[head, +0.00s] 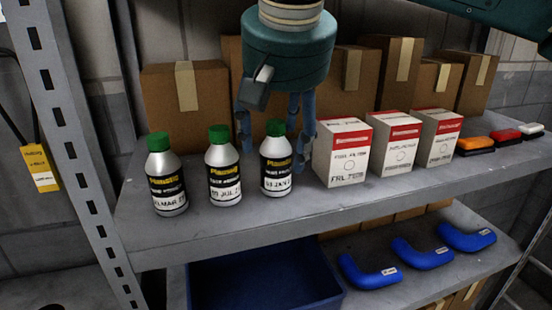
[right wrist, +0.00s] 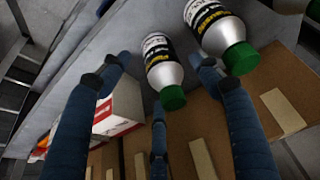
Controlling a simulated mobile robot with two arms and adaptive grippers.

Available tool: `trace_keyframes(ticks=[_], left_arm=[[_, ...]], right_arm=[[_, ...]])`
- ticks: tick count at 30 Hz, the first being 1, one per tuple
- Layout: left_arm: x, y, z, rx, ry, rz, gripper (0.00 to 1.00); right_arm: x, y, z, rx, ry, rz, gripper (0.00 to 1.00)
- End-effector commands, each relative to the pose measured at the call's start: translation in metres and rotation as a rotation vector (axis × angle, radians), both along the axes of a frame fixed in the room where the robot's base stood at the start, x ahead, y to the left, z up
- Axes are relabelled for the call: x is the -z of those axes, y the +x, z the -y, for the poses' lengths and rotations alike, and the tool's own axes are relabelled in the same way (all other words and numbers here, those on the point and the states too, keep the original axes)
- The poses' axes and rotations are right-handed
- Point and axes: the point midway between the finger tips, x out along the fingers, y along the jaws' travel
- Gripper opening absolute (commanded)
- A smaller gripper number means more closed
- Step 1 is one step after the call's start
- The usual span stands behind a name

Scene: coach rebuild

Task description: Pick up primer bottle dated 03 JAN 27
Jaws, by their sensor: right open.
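Three silver bottles with green caps and black-and-yellow labels stand upright on the upper shelf. The right one (head: 276,160) reads as 03 JAN with an unclear year. The middle bottle (head: 223,170) reads as JUL and the left bottle (head: 167,178) as MAR. My right gripper (head: 276,125) is open and points down at the JAN bottle, its fingers spread around the cap and upper body. In the right wrist view the JAN bottle (right wrist: 162,66) lies between the spread fingers (right wrist: 157,82); contact cannot be told. My left gripper is not in view.
White-and-red boxes (head: 342,158) stand close to the right of the JAN bottle. Cardboard boxes (head: 187,103) line the back. Orange, red and white items (head: 475,144) lie at the right. Below are a blue bin (head: 262,282) and blue elbow hoses (head: 422,254).

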Motion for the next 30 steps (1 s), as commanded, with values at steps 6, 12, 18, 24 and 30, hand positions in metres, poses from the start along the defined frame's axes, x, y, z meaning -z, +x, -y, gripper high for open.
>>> trace_keyframes(ticks=[6, 12, 18, 24, 30], left_arm=[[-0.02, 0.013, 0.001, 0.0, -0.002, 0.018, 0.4], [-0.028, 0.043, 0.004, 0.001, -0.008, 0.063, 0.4], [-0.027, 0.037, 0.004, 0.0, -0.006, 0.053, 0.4], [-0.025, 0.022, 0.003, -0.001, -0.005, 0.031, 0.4], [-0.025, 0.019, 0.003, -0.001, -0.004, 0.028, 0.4]], right_arm=[[0.021, 0.01, -0.002, -0.001, -0.004, -0.003, 0.63], [0.045, 0.02, -0.004, -0.001, -0.001, 0.0, 0.63], [0.048, 0.021, -0.004, 0.0, 0.0, 0.0, 0.63], [0.048, 0.021, -0.004, -0.001, 0.0, 0.0, 0.34], [0.047, 0.021, -0.005, 0.0, 0.001, 0.002, 0.11]])
